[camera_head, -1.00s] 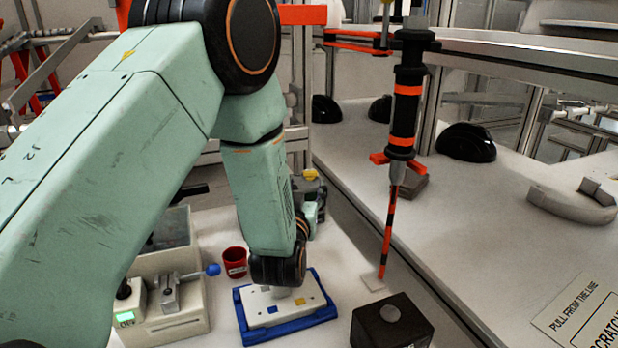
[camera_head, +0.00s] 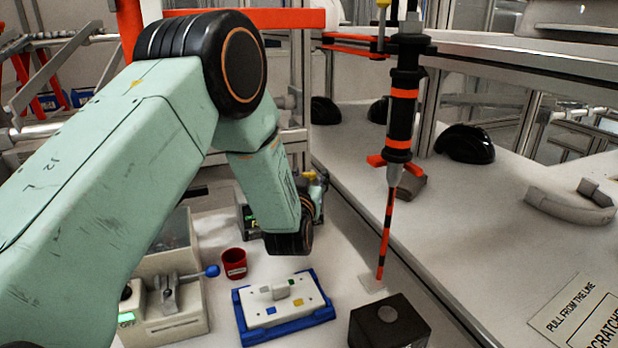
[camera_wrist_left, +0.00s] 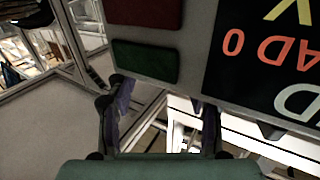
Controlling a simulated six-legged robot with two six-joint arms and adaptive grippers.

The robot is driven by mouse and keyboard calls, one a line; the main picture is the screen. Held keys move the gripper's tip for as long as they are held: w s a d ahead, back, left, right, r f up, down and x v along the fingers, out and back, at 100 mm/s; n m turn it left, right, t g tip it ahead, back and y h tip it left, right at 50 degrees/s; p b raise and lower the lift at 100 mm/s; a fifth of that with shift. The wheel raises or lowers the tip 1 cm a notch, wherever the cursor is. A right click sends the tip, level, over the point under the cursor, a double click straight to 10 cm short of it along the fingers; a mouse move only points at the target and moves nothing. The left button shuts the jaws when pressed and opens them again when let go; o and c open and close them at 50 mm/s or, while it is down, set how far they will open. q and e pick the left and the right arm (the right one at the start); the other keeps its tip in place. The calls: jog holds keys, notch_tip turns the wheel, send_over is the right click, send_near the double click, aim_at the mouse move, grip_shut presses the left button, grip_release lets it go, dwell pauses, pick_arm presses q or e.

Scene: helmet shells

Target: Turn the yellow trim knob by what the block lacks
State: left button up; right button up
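A small yellow part (camera_head: 309,176), possibly the trim knob, shows behind my left wrist on a partly hidden dark device (camera_head: 247,222). A white block (camera_head: 286,302) with coloured squares and a grey raised grip lies in a blue tray (camera_head: 264,337). My left arm's black wrist hangs behind the tray; its fingers are hidden in the head view. In the left wrist view my left gripper (camera_wrist_left: 161,122) is open and empty, facing a grey panel with a dark display (camera_wrist_left: 262,55), upside-down letters, and red and green rectangles. My right gripper is not in view.
A red cup (camera_head: 234,264) stands left of the tray, beside a grey fixture with a blue-tipped lever (camera_head: 212,271). A dark box (camera_head: 390,325) stands to the right. A black-and-orange tool (camera_head: 403,100) hangs over the bench edge. Black helmet shells (camera_head: 465,144) lie farther back.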

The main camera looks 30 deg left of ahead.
pick_arm(q)
jog(key=shift+a, duration=0.15)
jog(key=c, duration=0.4)
grip_shut()
jog(key=shift+m+h, duration=0.6)
jog(key=shift+h, duration=0.3)
jog(key=o, duration=0.5)
grip_release()
jog(key=shift+o, duration=0.2)
jog(key=v, duration=0.7)
jog(key=shift+s, duration=0.3)
jog(key=shift+f, duration=0.1)
